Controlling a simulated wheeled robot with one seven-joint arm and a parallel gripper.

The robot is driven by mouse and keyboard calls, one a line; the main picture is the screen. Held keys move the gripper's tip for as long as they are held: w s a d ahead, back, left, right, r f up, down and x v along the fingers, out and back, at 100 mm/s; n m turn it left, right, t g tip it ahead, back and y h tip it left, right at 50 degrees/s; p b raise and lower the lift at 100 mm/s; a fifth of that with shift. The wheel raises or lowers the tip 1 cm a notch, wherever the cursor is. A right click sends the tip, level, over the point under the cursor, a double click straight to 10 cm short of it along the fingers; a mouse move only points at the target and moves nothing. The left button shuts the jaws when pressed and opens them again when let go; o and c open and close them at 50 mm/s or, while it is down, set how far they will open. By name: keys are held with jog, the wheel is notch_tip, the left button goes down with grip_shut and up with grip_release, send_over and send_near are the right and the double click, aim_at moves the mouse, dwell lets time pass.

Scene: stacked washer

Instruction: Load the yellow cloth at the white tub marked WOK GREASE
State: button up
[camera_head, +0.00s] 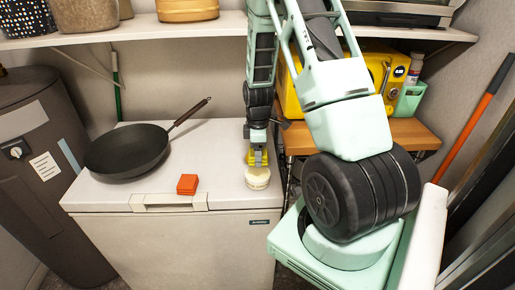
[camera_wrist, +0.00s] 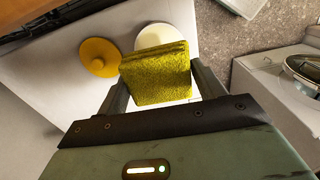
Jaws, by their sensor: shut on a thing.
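My gripper (camera_head: 258,160) is shut on a yellow folded cloth (camera_wrist: 155,78), which sits between both fingers in the wrist view. In the head view the gripper points down at the right side of the white chest top. The white tub (camera_head: 258,179) stands there, just below the gripper. In the wrist view the tub (camera_wrist: 158,34) shows partly behind the cloth's edge. I cannot tell whether cloth and tub touch. The tub's lettering is too small to read.
A dark pan (camera_head: 127,152) and an orange-red folded stack (camera_head: 187,184) lie on the white chest (camera_head: 98,193). A round yellow piece (camera_wrist: 99,57) lies beside the tub. A shelf (camera_head: 150,28) hangs above; a yellow appliance (camera_head: 372,72) stands right. A washer (camera_wrist: 280,88) shows in the wrist view.

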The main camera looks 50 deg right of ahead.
aim_at(258, 173)
jog(key=shift+f+b, duration=1.9)
jog(key=shift+f, duration=0.9)
jog(key=shift+f+b, duration=0.45)
jog(key=shift+f, duration=0.15)
jog(key=shift+r+p, duration=2.65)
jog(key=shift+r, duration=0.95)
